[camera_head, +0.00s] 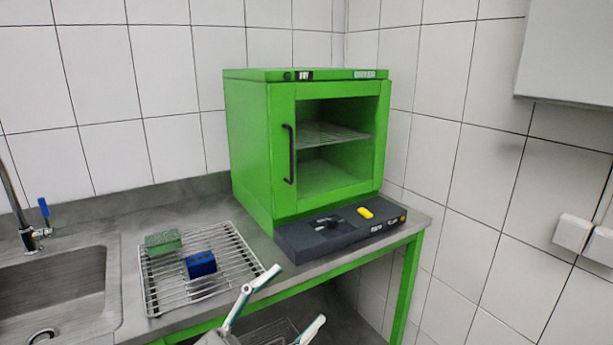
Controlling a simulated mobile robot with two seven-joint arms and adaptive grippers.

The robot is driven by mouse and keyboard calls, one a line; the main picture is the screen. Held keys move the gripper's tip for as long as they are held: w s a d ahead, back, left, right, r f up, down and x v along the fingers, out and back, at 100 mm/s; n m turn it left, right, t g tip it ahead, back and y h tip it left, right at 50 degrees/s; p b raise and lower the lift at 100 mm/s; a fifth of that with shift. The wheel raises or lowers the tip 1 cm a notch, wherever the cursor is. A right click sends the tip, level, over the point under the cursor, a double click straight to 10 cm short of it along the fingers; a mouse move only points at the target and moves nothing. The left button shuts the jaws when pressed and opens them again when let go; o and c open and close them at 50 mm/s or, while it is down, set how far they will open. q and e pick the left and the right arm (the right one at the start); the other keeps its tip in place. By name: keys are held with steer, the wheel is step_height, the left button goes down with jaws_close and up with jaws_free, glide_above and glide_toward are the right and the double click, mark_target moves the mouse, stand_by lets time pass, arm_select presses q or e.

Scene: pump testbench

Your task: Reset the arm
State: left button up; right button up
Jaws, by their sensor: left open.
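My left gripper (294,298) shows at the bottom middle of the head view. Its two pale fingers with dark green edges are spread apart, with nothing between them. It is in front of the counter's front edge, and the picture's lower edge cuts off the rest of it. My right gripper is not in view.
A wire rack (222,249) on the counter holds a green block (163,242) and a blue block (201,264). A green cabinet (258,155) stands behind a dark flat device (300,240) with a yellow button (365,212). A sink (55,285) is at left.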

arm_select(q)
steer(key=a+f+n+t+y, duration=0.1)
steer(key=a+f+n+y, duration=0.25)
steer(key=f, duration=0.35)
steer(key=a+f+n+t+y+p, duration=0.1)
steer(key=a+f+n+t+y, duration=0.15)
steer(key=f+n+y, duration=0.35)
steer(key=a+f+n+y, duration=0.2)
steer(key=a+f+y, duration=0.15)
steer(key=f, duration=0.45)
steer(key=s+a+f+n+g+y, duration=0.1)
steer(key=s+a+f+g+y, duration=0.1)
steer(key=s+f, duration=0.5)
steer(key=s+a+f+n+g+y, duration=0.1)
steer(key=s+a+f+g+y, duration=0.2)
steer(key=f, duration=1)
steer(key=s+a+g, duration=0.1)
steer(key=s+a, duration=0.2)
steer(key=s, duration=0.1)
steer(key=shift+s+f+p, duration=0.2)
steer(key=shift+s+p, duration=0.15)
steer(key=shift+s, duration=0.05)
